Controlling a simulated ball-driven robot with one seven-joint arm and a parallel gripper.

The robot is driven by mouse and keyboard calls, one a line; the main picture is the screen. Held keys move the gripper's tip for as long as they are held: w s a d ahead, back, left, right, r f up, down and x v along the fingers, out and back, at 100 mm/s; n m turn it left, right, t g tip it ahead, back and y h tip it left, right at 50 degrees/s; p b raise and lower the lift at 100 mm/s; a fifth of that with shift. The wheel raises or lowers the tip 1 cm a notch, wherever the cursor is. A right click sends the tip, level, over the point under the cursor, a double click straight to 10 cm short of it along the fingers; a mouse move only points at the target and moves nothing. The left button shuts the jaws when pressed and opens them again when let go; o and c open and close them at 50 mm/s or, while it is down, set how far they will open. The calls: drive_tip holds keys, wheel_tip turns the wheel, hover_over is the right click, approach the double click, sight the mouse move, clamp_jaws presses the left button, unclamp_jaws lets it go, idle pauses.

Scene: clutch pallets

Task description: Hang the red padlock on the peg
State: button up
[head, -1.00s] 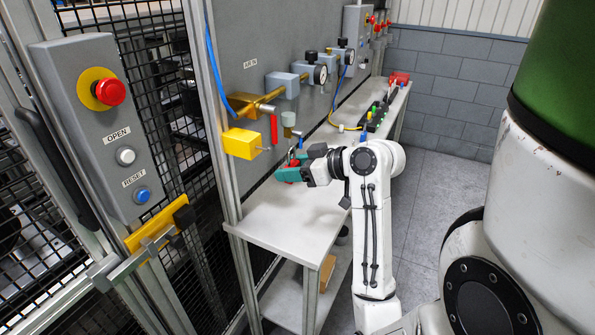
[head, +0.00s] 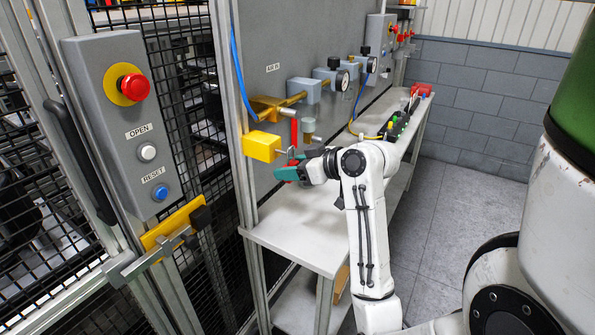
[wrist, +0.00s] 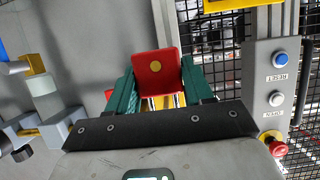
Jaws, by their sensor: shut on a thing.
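My gripper (head: 292,174) has green fingers and is shut on the red padlock. In the wrist view the padlock's red body (wrist: 157,77), with a round brass spot, sits between the two fingers (wrist: 158,92). In the head view the fingers mostly hide the body, and a thin silver shackle shows above them. The peg (head: 283,151) sticks out to the right from a yellow block (head: 262,146) on the grey panel. The shackle is close to the peg's end; I cannot tell whether they touch or whether the peg is through it.
A red lever (head: 294,133) hangs from the brass valve just above and behind the gripper. Gauges and grey fittings (head: 304,91) line the panel. A pale bench (head: 300,228) lies below with clear front space. A control box (head: 120,120) stands at the left.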

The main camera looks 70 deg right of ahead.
drive_tip(key=shift+w+d, duration=0.1)
drive_tip(key=shift+w, duration=0.4)
drive_tip(key=shift+x, duration=0.85)
drive_tip(key=shift+f, duration=0.15)
drive_tip(key=shift+s, duration=0.1)
drive_tip(key=o, duration=1.2)
drive_tip(key=b+v, duration=0.1)
drive_tip(key=v, duration=0.9)
drive_tip(key=shift+s+b, duration=0.3)
drive_tip(key=shift+s, duration=0.1)
